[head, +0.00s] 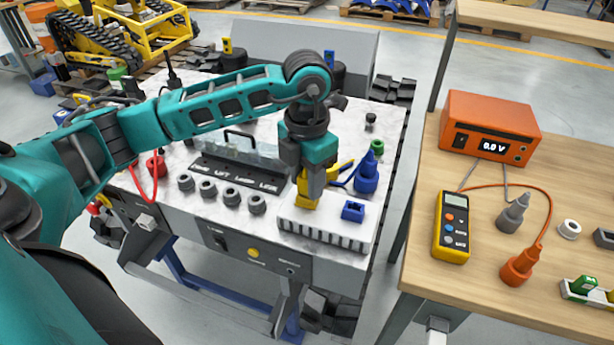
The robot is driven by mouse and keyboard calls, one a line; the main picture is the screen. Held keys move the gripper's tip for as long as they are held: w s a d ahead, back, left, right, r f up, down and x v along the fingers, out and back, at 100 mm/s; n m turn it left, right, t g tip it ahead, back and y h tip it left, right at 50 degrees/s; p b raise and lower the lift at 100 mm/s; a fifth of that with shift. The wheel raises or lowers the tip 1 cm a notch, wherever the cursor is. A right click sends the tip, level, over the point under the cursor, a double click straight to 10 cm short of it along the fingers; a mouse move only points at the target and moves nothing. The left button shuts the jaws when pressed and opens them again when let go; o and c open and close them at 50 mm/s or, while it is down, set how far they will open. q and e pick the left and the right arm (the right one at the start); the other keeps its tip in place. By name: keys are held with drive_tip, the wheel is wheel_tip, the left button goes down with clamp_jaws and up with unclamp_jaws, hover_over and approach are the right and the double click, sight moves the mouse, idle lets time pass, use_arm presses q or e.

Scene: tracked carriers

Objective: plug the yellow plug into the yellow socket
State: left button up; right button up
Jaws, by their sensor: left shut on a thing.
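My left gripper (308,194) points down over the white socket block (328,226) at the front right of the marble-topped console. It is shut on the yellow plug, which is mostly hidden by the fingers. A yellow curved piece (339,171) shows just right of the fingers. Yellow housing (304,203) shows directly below the fingertips, at the left end of the block. Plug and socket cannot be told apart there, nor can I see how deep the plug sits. A blue socket (353,211) is to its right on the same block. My right gripper is not in view.
A blue plug (367,178) stands behind the block. Several grey knobs (231,198) and a labelled black panel with a clear cover (240,150) lie to the left. A wooden bench (485,282) at right holds an orange meter box (490,128) and a yellow multimeter (452,226).

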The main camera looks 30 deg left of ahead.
use_arm(q)
drive_tip(key=shift+f, duration=0.3)
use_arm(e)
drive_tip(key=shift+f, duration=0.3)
use_arm(q)
drive_tip(key=o, duration=1.2)
drive_tip(key=shift+c, duration=0.2)
wheel_tip(320, 180, up, 3)
drive_tip(key=shift+w+f, duration=0.1)
drive_tip(key=shift+f, duration=0.05)
wheel_tip(320, 180, up, 10)
drive_tip(key=shift+r+p, duration=0.1)
drive_tip(key=shift+p, duration=0.35)
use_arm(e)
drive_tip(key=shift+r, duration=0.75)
